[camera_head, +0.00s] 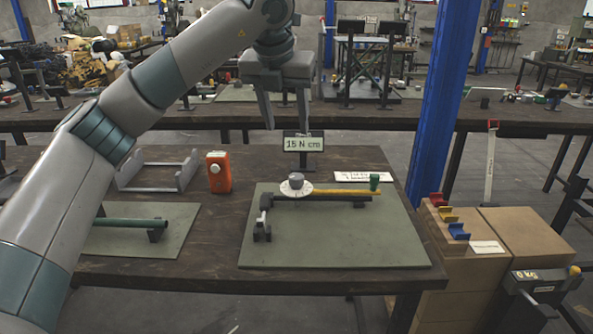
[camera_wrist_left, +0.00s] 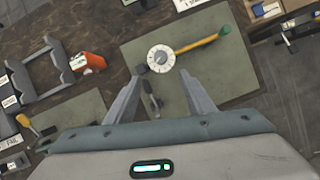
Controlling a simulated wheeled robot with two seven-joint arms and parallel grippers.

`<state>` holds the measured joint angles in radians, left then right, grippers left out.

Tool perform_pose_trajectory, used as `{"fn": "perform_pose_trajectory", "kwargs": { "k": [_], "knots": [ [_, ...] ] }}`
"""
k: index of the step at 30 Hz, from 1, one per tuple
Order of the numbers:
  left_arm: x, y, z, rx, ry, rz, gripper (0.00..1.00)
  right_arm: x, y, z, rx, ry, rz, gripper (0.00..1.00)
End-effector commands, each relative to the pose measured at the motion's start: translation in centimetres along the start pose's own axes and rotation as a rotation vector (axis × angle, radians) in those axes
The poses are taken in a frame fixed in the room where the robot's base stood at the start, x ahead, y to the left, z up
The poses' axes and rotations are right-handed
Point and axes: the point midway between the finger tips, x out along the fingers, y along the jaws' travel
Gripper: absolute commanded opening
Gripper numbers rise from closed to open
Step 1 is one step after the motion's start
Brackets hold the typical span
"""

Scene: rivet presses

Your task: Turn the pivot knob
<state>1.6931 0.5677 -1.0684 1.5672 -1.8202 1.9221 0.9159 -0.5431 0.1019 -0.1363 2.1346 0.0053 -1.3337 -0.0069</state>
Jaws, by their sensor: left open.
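The pivot knob (camera_head: 296,183) is a grey knob on a round white dial, at the left end of a yellow lever with a green tip (camera_head: 345,190). It stands on a green mat (camera_head: 330,245). My left gripper (camera_head: 285,126) hangs above and behind the knob, open and empty. In the left wrist view the knob and dial (camera_wrist_left: 161,57) lie ahead of the open fingers (camera_wrist_left: 160,90), apart from them. My right gripper is not in view.
A display reading 15 N cm (camera_head: 303,143) stands behind the mat. An orange device (camera_head: 218,172) and a grey bracket stand on the table (camera_head: 170,265) to the left. Cardboard boxes (camera_head: 520,235) and a blue post (camera_head: 437,100) are at the right.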

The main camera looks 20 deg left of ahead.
Motion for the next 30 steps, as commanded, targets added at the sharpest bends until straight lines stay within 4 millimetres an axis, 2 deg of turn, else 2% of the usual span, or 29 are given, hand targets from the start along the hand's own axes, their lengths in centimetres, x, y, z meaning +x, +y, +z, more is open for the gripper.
{"fn": "perform_pose_trajectory", "kwargs": {
  "k": [7,13,20,30],
  "knots": [
    [0.4,-0.1,0.0,0.001,0.001,-0.002,0.49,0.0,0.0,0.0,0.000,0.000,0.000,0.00],
    [2.1,-0.1,-0.1,0.002,0.003,-0.001,0.49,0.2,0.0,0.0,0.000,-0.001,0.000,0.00],
    [5.6,-0.1,-0.1,0.001,0.004,-0.002,0.49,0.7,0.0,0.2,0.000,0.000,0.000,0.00],
    [11.8,-0.1,-0.1,0.001,0.004,-0.002,0.49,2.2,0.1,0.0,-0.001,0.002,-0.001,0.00]
  ]
}}
